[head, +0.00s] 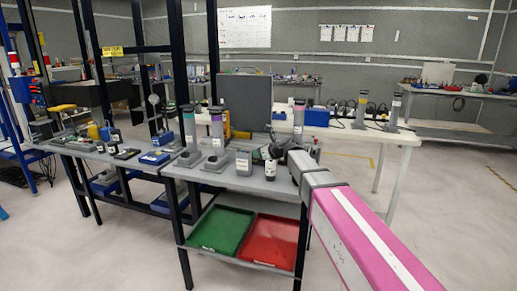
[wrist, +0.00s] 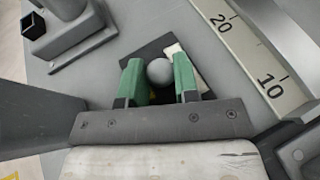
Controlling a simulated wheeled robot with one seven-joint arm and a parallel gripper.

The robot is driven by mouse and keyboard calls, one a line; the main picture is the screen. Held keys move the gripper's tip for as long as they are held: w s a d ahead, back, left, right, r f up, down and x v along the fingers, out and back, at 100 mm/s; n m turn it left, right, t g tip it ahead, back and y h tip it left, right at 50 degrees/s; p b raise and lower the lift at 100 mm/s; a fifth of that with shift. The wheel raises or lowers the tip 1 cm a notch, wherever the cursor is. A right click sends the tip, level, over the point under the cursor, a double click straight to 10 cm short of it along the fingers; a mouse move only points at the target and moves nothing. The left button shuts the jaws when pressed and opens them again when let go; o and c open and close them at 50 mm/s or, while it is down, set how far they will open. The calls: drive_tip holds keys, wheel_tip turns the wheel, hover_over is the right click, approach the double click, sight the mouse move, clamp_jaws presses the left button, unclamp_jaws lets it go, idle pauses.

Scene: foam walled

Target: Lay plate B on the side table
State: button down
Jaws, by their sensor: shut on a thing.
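My gripper (wrist: 159,82) is shut on the round grey knob of a dark square plate (wrist: 138,48), with one green finger on each side of the knob. A pale label shows on the plate beside the right finger, but no letter can be read. The plate is partly hidden by the fingers, and I cannot tell whether it touches the grey surface below. In the head view my gripper (head: 267,153) is over the right part of the grey bench (head: 225,178); the plate is too small to tell there. No table in view is marked as the side table.
Upright cylinders (head: 217,128) and a small white-labelled block (head: 244,163) stand left of my gripper. A white table (head: 350,134) behind holds a blue box (head: 317,117) and more cylinders. Green (head: 222,229) and red (head: 269,241) trays lie below. A scale marked 10 and 20 (wrist: 255,52) is close right.

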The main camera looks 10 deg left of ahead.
drive_tip(key=shift+f, duration=0.1)
drive_tip(key=c, duration=0.9)
unclamp_jaws()
drive_tip(key=shift+o, duration=0.2)
drive_tip(key=shift+v, duration=3.8)
